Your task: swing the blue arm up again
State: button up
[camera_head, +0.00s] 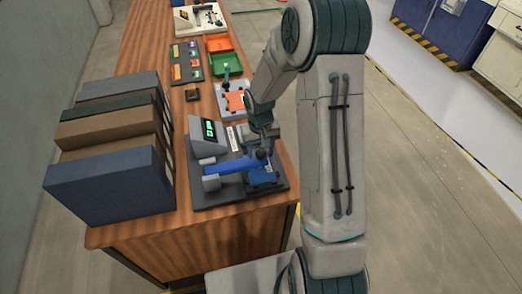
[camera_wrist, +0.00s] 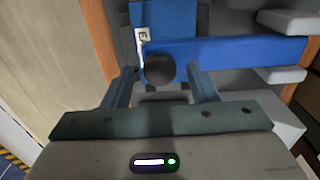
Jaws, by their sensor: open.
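The blue arm (camera_head: 235,164) lies lowered, about level, across a dark base plate (camera_head: 225,196) on the bench. It runs from a grey mount on the left toward a blue block (camera_head: 263,177) on the right. In the wrist view the blue arm (camera_wrist: 240,52) ends at a round black knob (camera_wrist: 160,69). My gripper (camera_wrist: 162,88) is open, with one finger on each side of the knob in this view. I cannot tell whether the fingers touch it. In the head view my gripper (camera_head: 264,138) is above the arm's right end, and partly hides it.
A grey display unit (camera_head: 207,138) with a green readout stands just behind the arm. Large binders (camera_head: 110,190) line the bench's left side. Farther back are a white fixture with an orange plate (camera_head: 236,101), a green tray (camera_head: 226,63) and an orange tray (camera_head: 218,43).

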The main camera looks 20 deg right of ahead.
jog(key=shift+f, duration=0.75)
jog(key=shift+c, duration=0.3)
